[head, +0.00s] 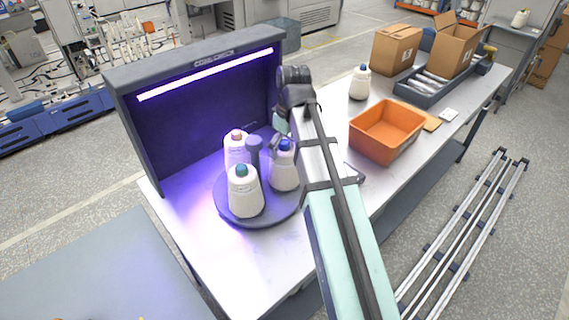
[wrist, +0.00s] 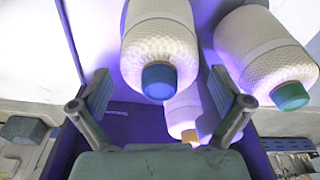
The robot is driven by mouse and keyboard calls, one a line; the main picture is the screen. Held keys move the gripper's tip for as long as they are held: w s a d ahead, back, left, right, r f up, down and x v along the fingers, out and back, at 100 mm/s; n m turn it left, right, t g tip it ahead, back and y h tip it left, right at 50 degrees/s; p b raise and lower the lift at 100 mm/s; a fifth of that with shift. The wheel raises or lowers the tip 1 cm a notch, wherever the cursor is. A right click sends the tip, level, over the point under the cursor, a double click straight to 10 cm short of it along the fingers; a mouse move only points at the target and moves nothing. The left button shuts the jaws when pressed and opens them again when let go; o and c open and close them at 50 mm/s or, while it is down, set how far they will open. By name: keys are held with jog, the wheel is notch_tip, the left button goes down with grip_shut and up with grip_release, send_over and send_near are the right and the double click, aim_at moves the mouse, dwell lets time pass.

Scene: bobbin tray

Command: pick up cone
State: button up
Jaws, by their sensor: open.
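Three white yarn cones stand on a dark round turntable (head: 230,209) in front of a lit booth. One has a blue tip (head: 285,172), one a teal tip (head: 244,195), and one a pinkish-orange tip (head: 236,146). My gripper (head: 279,140) is above and beside the blue-tipped cone, partly hidden by my arm. In the wrist view, my gripper (wrist: 165,98) is open and empty. The blue-tipped cone (wrist: 160,42) shows between and beyond its fingers. The teal-tipped cone (wrist: 265,52) is to the right, and the orange-tipped cone (wrist: 183,113) is partly hidden behind.
A dark post (head: 254,152) rises amid the cones. The booth (head: 200,112) walls the back of the turntable. An orange bin (head: 388,146) and another cone (head: 360,83) stand right of my arm. Cardboard boxes (head: 396,50) are farther back. The table's front left is clear.

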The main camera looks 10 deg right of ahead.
jog(key=shift+w+f+p, duration=0.1)
jog(key=shift+f+p, duration=0.2)
jog(key=shift+f, duration=1.25)
jog(key=c, duration=1.6)
jog(key=shift+r, duration=0.1)
jog(key=shift+r+p, duration=0.65)
jog(key=shift+r, duration=9.3)
